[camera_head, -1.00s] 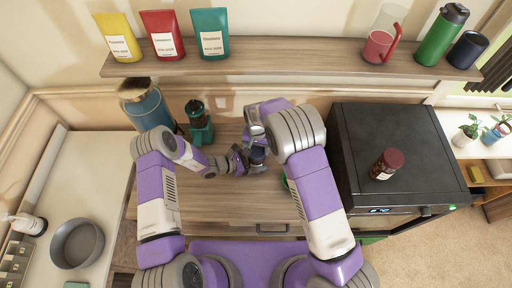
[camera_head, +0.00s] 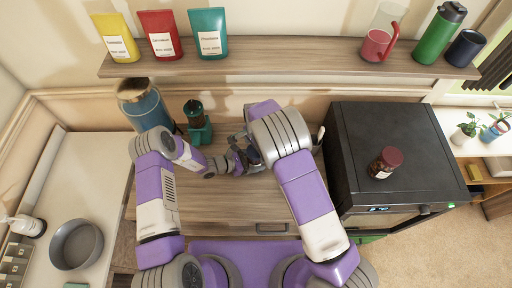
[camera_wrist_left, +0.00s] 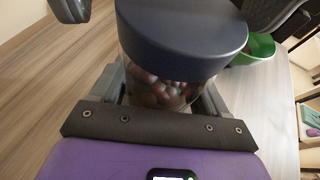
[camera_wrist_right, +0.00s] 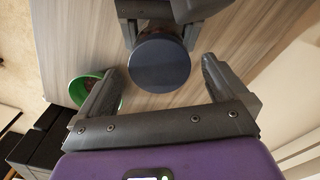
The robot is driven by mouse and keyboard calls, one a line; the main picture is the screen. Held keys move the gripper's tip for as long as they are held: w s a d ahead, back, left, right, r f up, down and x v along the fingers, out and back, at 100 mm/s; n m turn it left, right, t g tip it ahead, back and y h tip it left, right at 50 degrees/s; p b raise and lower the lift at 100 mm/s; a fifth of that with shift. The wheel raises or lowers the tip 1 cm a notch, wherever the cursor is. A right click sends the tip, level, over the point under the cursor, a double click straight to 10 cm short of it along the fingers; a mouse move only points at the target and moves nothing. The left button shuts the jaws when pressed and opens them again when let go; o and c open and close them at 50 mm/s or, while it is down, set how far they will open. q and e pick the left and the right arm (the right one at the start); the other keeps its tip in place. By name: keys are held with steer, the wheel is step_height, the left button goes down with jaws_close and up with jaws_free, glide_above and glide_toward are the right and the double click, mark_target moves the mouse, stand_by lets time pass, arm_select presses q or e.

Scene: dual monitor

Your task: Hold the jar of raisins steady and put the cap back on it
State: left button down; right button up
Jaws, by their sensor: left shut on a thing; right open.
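The jar of raisins (camera_wrist_left: 160,92) is clear, with dark red-brown raisins inside. My left gripper (camera_wrist_left: 165,100) is shut on the jar's sides and holds it upright over the wooden counter. The dark blue cap (camera_wrist_left: 185,40) sits on the jar's top; I cannot tell whether it is tight. The cap also shows from above in the right wrist view (camera_wrist_right: 159,64). My right gripper (camera_wrist_right: 160,80) is open, its fingers apart on either side of the cap and not visibly touching it. In the head view my right arm hides most of the jar and cap.
A green bowl (camera_wrist_right: 78,92) stands on the counter beside the jar. A black appliance (camera_head: 345,150) at right carries a red-lidded jar (camera_head: 386,162). A teal grinder (camera_head: 198,125) and a blue canister (camera_head: 146,107) stand at the back left. The counter's front (camera_head: 220,215) is clear.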

mark_target(248, 161)
step_height(248, 161, up, 12)
stand_by(0.4)
arm_select(q)
jaws_free()
steer(key=shift+v, duration=3.8)
arm_select(e)
steer(key=shift+f, duration=0.25)
